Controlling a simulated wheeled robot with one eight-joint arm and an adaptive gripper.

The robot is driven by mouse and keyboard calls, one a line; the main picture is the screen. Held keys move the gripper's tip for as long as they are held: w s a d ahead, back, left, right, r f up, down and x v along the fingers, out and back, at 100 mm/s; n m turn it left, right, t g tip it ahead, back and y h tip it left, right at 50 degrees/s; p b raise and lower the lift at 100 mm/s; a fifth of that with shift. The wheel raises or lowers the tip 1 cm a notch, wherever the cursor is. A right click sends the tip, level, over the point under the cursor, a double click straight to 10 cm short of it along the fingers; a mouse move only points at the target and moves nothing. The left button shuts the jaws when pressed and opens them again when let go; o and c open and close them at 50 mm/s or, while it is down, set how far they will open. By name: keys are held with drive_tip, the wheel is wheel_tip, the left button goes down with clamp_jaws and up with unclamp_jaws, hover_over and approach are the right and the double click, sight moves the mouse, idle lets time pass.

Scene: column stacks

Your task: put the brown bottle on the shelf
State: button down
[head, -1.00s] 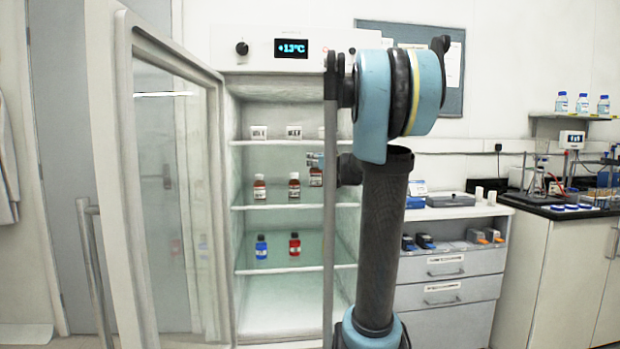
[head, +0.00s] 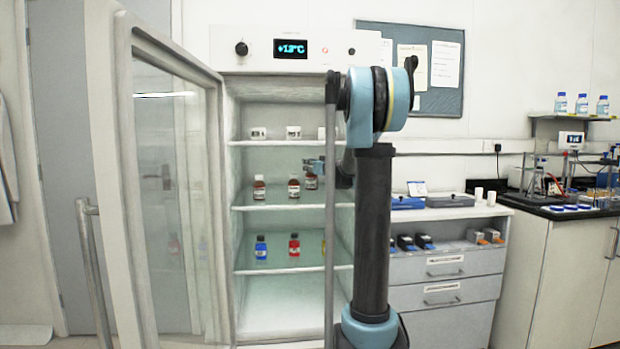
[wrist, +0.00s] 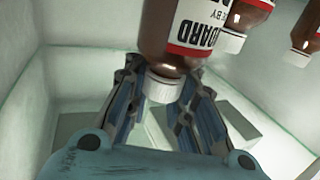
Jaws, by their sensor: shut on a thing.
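My gripper (wrist: 158,108) is shut on a brown bottle (wrist: 172,35) with a white and red label, its fingers around the neck and white cap end. In the head view the held brown bottle (head: 311,183) is at the right of the middle fridge shelf (head: 270,207), beside two other brown bottles, one at left (head: 259,188) and one in the middle (head: 293,188). Its base appears a little higher than theirs; I cannot tell whether it touches the shelf. My gripper (head: 315,168) is partly hidden by my arm there.
The fridge door (head: 165,190) stands open at left. White tubs (head: 293,132) are on the upper shelf. A blue bottle (head: 261,248), a red bottle (head: 294,247) and a partly hidden one are on the lower shelf. Two brown bottles show close to the held one in the wrist view.

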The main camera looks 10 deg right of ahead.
sight(310, 173)
drive_tip(key=shift+w+f, duration=0.2)
drive_tip(key=shift+f, duration=1.75)
drive_tip(key=c, duration=1.3)
unclamp_jaws()
